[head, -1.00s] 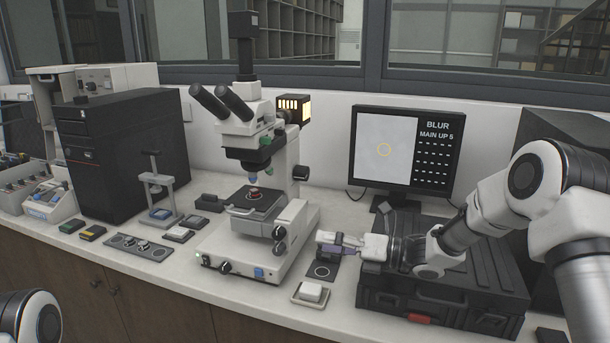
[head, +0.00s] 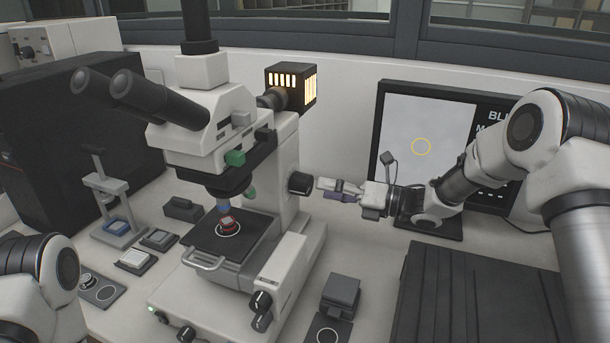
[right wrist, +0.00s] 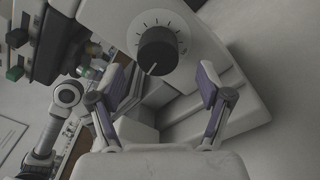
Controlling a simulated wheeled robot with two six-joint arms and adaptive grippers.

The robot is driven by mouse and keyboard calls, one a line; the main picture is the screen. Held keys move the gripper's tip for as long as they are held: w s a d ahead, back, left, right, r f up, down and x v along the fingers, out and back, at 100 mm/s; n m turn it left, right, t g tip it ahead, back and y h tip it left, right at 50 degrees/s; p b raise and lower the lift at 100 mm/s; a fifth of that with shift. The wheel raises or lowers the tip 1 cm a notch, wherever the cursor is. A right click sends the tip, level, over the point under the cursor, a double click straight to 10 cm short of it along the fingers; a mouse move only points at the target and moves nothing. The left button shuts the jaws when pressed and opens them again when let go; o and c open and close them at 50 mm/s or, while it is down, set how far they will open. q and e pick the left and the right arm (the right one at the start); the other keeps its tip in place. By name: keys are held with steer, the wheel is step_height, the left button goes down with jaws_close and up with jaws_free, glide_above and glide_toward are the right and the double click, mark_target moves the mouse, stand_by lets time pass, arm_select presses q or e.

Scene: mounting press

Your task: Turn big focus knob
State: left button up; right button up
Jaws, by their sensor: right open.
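The big focus knob (head: 300,183) is a large black knob on the right side of the microscope's upright column. In the right wrist view the knob (right wrist: 157,50) has a white pointer line and a ring of tick marks around it. My right gripper (head: 325,190) is open and empty at the knob's height, just to its right. In the right wrist view the purple-padded fingers (right wrist: 160,85) are spread wide, with the knob ahead between their lines and apart from both. My left arm shows at the lower left; its gripper is out of view.
Smaller black knobs (head: 261,302) sit on the microscope base. The stage (head: 230,240) carries a small red-rimmed sample. A monitor (head: 430,140) with a yellow circle stands behind my right arm. A black case (head: 480,300) and a small grey block (head: 341,290) are at the lower right.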

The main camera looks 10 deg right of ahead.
mark_target(310, 186)
steer(key=a, duration=0.2)
steer(key=w+a, duration=0.1)
steer(key=shift+a+r+p, duration=0.1)
steer(key=shift+r+p, duration=0.2)
steer(key=shift+p, duration=0.1)
steer(key=shift+w+a+f, duration=0.2)
steer(key=shift+w+a, duration=0.2)
steer(key=shift+w, duration=0.15)
steer(key=shift+w+a+f, duration=0.2)
steer(key=shift+w+a, duration=0.2)
steer(key=shift+w, duration=0.1)
steer(key=shift+s+r, duration=0.15)
steer(key=shift+s, duration=0.1)
steer(key=c, duration=1.2)
steer(key=shift+o, duration=0.2)
